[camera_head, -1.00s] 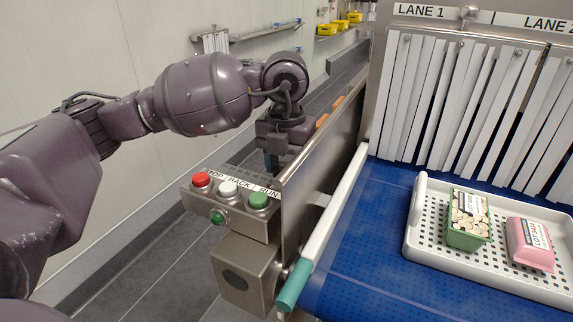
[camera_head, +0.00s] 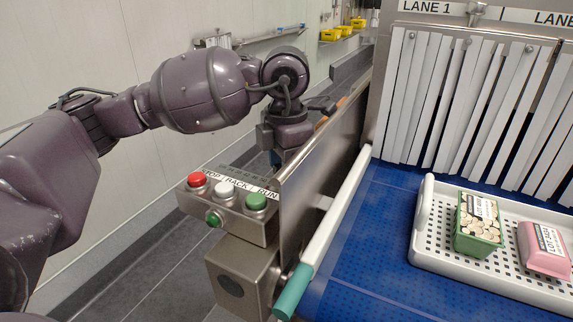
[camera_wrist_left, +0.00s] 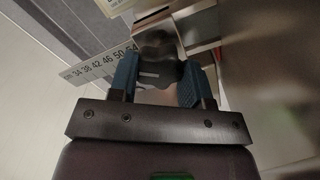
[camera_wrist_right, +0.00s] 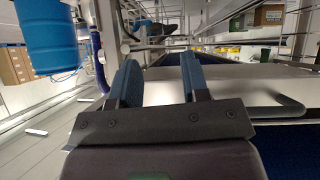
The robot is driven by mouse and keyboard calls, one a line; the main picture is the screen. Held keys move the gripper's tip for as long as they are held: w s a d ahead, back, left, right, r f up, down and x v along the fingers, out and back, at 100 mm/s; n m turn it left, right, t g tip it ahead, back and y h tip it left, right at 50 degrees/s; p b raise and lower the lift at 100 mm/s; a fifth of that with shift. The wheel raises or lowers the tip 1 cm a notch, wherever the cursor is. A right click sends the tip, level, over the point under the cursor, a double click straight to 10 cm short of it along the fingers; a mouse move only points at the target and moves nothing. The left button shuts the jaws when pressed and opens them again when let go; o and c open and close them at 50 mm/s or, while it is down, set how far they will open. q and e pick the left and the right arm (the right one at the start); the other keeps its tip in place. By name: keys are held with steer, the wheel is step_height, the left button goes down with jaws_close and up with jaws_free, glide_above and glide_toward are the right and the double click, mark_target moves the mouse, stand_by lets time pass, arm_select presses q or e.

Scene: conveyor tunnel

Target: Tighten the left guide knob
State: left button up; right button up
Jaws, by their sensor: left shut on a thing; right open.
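In the left wrist view a dark lobed knob (camera_wrist_left: 158,58) sits between the blue fingers of my left gripper (camera_wrist_left: 158,80), which is shut on it. A numbered scale strip (camera_wrist_left: 98,64) lies just beside the knob. In the head view my left gripper (camera_head: 278,150) is beyond the control box, at the outer side of the conveyor's steel side wall (camera_head: 325,150). Its fingers and the knob are mostly hidden there. My right gripper (camera_wrist_right: 160,85) is open and empty in the right wrist view, and is out of the head view.
The control box (camera_head: 228,208) with red, white and green buttons stands before my left gripper. A white tray (camera_head: 424,205) with a green punnet (camera_head: 478,225) and a pink pack (camera_head: 543,250) rests on the blue belt (camera_head: 365,235). White strip curtains (camera_head: 450,105) hang behind.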

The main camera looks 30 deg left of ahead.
stand_by(0.3)
arm_select(q)
steer(key=o, duration=0.9)
step_height(320, 180, up, 11)
steer(key=shift+f+p, duration=0.1)
steer(key=shift+p, duration=0.4)
